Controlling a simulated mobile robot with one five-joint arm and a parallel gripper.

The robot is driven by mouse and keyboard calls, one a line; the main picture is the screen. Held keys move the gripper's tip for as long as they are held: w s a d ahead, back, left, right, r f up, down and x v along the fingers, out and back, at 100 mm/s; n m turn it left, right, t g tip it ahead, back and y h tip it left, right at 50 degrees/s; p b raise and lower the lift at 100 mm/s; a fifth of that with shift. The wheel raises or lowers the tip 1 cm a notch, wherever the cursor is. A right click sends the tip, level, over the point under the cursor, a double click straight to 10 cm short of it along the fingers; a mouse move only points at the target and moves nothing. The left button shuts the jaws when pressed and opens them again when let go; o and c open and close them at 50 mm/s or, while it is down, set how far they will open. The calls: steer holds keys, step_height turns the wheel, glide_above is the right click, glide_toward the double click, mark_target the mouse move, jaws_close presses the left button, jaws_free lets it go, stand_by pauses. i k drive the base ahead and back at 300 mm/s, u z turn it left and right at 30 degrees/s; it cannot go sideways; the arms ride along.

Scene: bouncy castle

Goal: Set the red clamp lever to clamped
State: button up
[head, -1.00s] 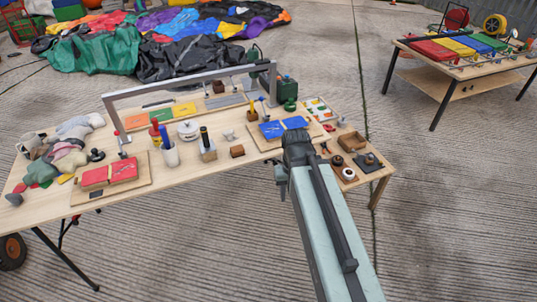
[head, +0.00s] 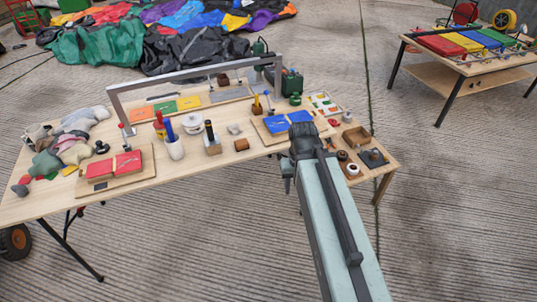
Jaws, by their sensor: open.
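The red clamp lever (head: 124,138) stands roughly upright, its red knob up, at the back of a wooden board (head: 138,178) on the left part of the long table. Two red pads (head: 101,169) lie side by side on that board. My gripper (head: 302,133) is far to the right of the lever, over the table's right part near a blue pair of pads (head: 287,123). It is open, seen from behind along my arm. Its fingertips are mostly hidden, and I see nothing held in it.
A grey metal frame (head: 190,75) spans the table's back. A white cup (head: 175,149), a jar with a dark handle (head: 212,146) and a white pot (head: 194,127) stand between the red and blue boards. Grey cloth items (head: 75,140) lie at the left. Concrete floor in front is clear.

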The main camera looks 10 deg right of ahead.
mark_target(121, 126)
steer(key=u, duration=1.4)
steer(key=i, duration=1.8)
steer(key=u, duration=1.95)
